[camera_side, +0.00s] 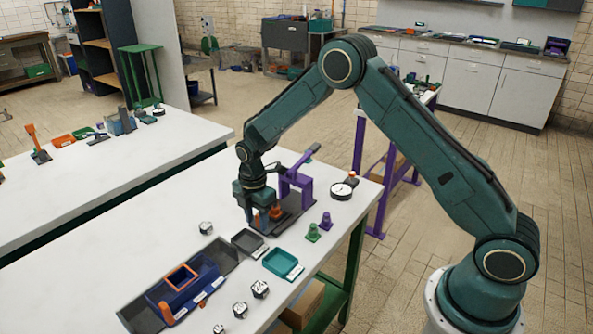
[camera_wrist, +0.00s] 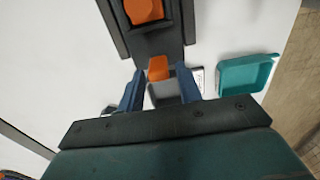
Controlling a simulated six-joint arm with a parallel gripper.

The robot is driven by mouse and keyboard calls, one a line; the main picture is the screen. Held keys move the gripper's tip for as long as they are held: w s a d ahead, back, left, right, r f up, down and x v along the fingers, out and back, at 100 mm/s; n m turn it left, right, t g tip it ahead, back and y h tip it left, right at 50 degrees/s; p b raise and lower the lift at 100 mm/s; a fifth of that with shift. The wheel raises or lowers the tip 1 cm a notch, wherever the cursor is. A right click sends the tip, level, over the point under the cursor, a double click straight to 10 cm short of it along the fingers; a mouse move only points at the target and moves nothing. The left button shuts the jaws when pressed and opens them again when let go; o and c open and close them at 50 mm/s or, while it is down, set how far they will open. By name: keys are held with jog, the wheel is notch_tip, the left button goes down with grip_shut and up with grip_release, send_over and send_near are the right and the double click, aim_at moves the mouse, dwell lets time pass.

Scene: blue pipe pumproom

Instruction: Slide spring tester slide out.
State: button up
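The spring tester stands on the white table, with a purple frame and lever (camera_side: 298,186) over a dark base (camera_side: 297,208). In the wrist view its dark base (camera_wrist: 155,45) has side rails. An orange block (camera_wrist: 144,10) sits between these rails, and it also shows in the side view (camera_side: 276,212). An orange tab (camera_wrist: 158,68) stands at the near end of the base, probably the slide's handle. My gripper (camera_wrist: 160,82) points down there, with a blue finger on each side of the tab. The fingers look apart, with gaps beside the tab. Contact is not visible.
A grey tray (camera_side: 249,241) and a teal tray (camera_side: 283,263) lie near the tester. The table's left middle is clear.

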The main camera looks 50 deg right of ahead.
jog(key=shift+o, duration=0.3)
jog(key=shift+d, duration=0.2)
jog(key=shift+r, duration=0.1)
jog(key=shift+r, duration=0.25)
notch_tip(320, 180, up, 13)
dwell(0.3)
jog(key=shift+r, duration=0.15)
